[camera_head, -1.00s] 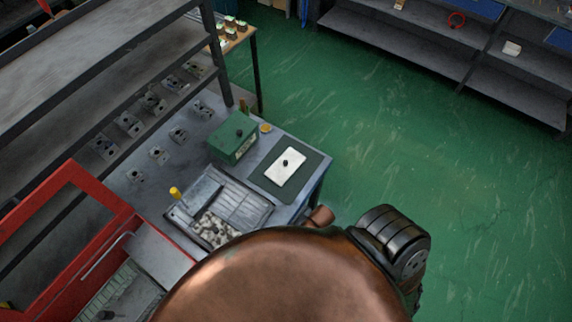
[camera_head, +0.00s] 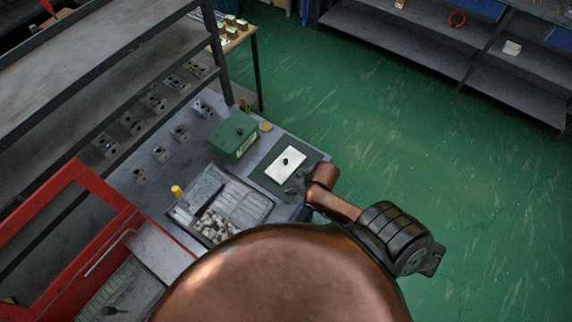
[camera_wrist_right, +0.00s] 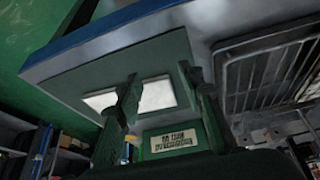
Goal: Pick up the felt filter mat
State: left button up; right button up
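The felt filter mat appears to be the white rectangle (camera_head: 286,164) with a small black knob. It lies flat on a dark green pad (camera_head: 263,181) at the right end of the grey bench. In the right wrist view the white mat (camera_wrist_right: 155,97) shows partly behind one finger. My right gripper (camera_head: 297,188) reaches over the pad's near right edge, close to the mat. In the right wrist view my right gripper (camera_wrist_right: 160,80) has its fingers apart, with nothing held between them. Contact with the mat cannot be told. My left gripper is out of view.
Several metal valve blocks (camera_head: 161,153) sit further left. Open floor lies to the right.

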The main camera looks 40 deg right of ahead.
aim_at(286, 161)
jog(key=shift+n, duration=0.3)
jog(key=w, duration=0.2)
jog(key=w+d+r, duration=0.2)
jog(key=w, duration=0.1)
jog(key=shift+w+d+r, duration=0.15)
jog(key=shift+w+r, duration=0.05)
jog(key=shift+w, duration=0.15)
jog(key=w+d+r, duration=0.3)
jog(key=shift+g, duration=0.3)
jog(key=x, duration=0.5)
jog(key=d+x, duration=0.1)
jog(key=x, duration=0.2)
jog(key=shift+b, duration=0.3)
jog(key=shift+c, duration=0.4)
grip_shut()
